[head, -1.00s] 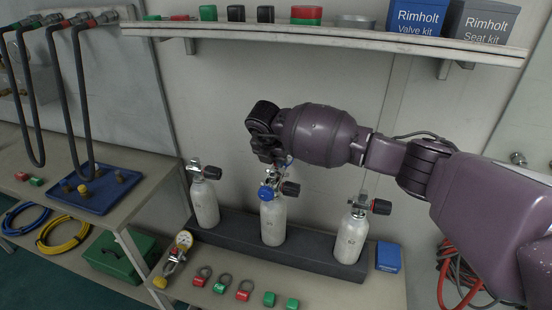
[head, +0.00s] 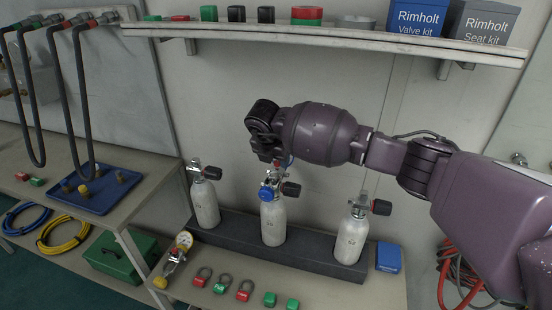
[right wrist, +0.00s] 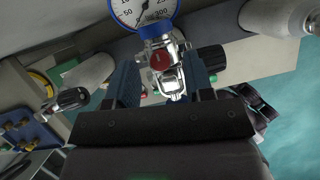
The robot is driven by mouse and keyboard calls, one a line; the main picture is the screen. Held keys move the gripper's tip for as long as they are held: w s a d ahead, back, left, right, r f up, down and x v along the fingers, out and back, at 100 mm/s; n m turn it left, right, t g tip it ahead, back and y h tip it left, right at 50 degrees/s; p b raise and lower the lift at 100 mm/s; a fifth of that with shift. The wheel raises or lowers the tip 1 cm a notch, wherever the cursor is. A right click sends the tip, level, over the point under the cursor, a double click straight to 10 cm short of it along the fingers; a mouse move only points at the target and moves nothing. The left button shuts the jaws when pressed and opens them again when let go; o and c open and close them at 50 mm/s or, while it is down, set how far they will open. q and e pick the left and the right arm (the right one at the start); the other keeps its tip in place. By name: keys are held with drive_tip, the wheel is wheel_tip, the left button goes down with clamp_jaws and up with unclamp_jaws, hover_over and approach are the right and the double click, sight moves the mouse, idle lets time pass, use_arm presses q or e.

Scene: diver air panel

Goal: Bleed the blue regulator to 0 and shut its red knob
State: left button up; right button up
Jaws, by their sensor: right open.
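The blue regulator (head: 267,193) sits on top of the middle white cylinder (head: 273,222). In the right wrist view its blue-rimmed gauge (right wrist: 145,12) shows at the top edge, partly cut off; I cannot read the needle surely. Its red knob (right wrist: 160,60) shows below the gauge, between my two blue fingers. My right gripper (head: 274,163) is just above the regulator in the head view, pointing down, and partly hides its top. In the right wrist view the right gripper (right wrist: 161,82) is open, with gaps beside the knob. My left gripper is not in view.
White cylinders with black knobs stand at left (head: 205,205) and right (head: 351,238) in a dark rack (head: 318,258). A yellow regulator (head: 184,240) lies on the bench before them, with several red and green tags. A shelf (head: 330,37) crosses above my arm.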

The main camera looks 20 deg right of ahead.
drive_tip(key=v, duration=1)
drive_tip(key=shift+r, duration=0.15)
drive_tip(key=shift+s, duration=0.1)
